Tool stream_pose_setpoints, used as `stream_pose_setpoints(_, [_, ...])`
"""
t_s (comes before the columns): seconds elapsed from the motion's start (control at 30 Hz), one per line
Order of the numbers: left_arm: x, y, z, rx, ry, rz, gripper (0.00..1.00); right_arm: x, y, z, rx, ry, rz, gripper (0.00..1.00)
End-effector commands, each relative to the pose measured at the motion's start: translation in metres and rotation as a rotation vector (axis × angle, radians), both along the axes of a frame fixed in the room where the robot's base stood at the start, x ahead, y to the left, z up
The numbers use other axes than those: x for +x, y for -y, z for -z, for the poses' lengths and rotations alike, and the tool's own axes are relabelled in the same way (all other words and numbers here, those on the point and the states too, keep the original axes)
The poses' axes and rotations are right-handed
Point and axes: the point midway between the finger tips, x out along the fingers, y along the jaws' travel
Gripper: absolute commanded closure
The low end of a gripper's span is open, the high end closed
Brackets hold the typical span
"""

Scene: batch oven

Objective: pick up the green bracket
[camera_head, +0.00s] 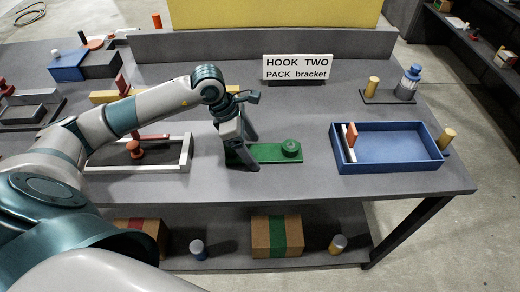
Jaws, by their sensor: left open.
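The green bracket (268,153) lies flat on the grey table, a long green strip with a round raised knob near its right end. My left gripper (246,152) is over the bracket's left end, pointing down, with its jaws open. One finger hides part of that end. I cannot tell whether the fingers touch the bracket. My right gripper is not in view.
A blue tray (390,164) with an orange-and-white piece inside stands to the right. A white sign (297,67) reads "HOOK TWO PACK bracket". A white frame (186,151) lies left of the gripper. Boxes, including a cardboard one (262,238), sit on the lower shelf.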

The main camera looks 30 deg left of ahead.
Motion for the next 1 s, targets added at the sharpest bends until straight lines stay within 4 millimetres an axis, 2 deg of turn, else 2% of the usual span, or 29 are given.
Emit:
stream_pose_setpoints(0.1, [0.0, 0.0, 0.0, 0.0, 0.0, 0.0, 0.23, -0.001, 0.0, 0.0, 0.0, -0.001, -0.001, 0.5])
stream_pose_setpoints(0.13, [0.0, 0.0, 0.0, 0.0, 0.0, 0.0, 0.28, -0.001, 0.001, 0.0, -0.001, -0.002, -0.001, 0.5])
stream_pose_setpoints(0.33, [0.0, 0.0, 0.0, 0.0, 0.0, 0.0, 0.76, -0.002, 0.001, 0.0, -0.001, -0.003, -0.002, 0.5])
stream_pose_setpoints(0.4, [0.0, 0.0, -0.001, 0.0, 0.001, 0.0, 0.83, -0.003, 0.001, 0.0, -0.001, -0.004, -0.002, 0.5])
stream_pose_setpoints(0.77, [0.001, 0.0, -0.006, -0.001, 0.003, 0.0, 0.84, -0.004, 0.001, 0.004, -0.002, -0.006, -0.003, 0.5])
stream_pose_setpoints(1.0, [0.002, 0.0, -0.031, -0.001, 0.008, 0.001, 0.84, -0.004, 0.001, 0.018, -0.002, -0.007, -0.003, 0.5])
